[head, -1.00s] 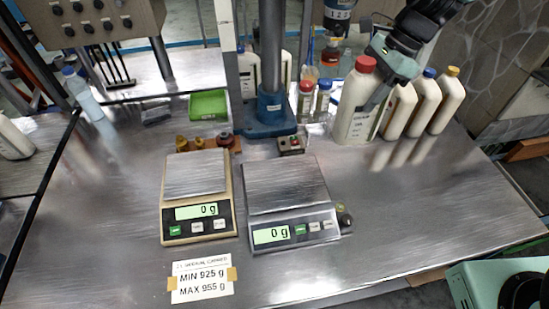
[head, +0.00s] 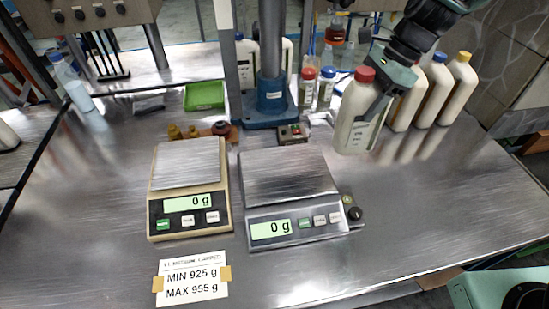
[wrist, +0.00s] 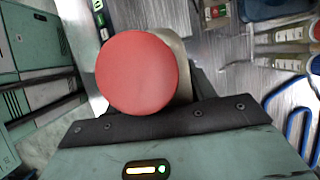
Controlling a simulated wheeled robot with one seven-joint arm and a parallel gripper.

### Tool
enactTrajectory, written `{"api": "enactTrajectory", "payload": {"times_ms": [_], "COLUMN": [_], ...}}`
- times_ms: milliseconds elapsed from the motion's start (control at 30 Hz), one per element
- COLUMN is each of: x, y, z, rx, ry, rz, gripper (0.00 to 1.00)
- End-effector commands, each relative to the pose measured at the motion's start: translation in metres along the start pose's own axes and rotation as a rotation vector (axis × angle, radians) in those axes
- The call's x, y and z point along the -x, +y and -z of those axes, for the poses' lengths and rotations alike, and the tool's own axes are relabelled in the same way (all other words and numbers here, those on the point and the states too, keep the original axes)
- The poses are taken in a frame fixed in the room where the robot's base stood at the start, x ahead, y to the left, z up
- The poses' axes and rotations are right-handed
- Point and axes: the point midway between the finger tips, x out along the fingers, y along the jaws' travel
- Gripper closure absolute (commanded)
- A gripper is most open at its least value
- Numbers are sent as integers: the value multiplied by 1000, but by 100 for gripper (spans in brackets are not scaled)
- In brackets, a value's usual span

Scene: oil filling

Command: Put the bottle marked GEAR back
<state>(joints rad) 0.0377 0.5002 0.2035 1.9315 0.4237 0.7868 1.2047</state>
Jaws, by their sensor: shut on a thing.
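A cream bottle with a red cap (head: 355,122) is held by my gripper (head: 376,102) at the right of the table, in front of the other bottles. My gripper is shut on this bottle's upper body from the right. The bottle leans slightly in the head view, and I cannot tell whether its base touches the table. Its label is too small to read. In the wrist view its round red cap (wrist: 137,73) fills the middle and hides most of the body.
Bottles with blue (head: 434,92) and yellow (head: 458,90) caps stand behind at right. Two scales, tan (head: 190,190) and grey (head: 289,200), both read 0 g. A blue-based column (head: 268,110), green tray (head: 204,96) and small jars (head: 307,88) stand behind. The front right table is clear.

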Motion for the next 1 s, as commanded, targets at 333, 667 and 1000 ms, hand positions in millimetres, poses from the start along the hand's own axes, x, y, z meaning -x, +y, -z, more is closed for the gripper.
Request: {"api": "enactTrajectory", "payload": {"times_ms": [333,667,1000], "x": [-14,-59,-86], "y": [0,0,0], "z": [5,24,35], "rx": [-1,0,-1], "ry": [-1,-1,-2], "rz": [-1,-1,-2], "gripper": [100,100,100]}}
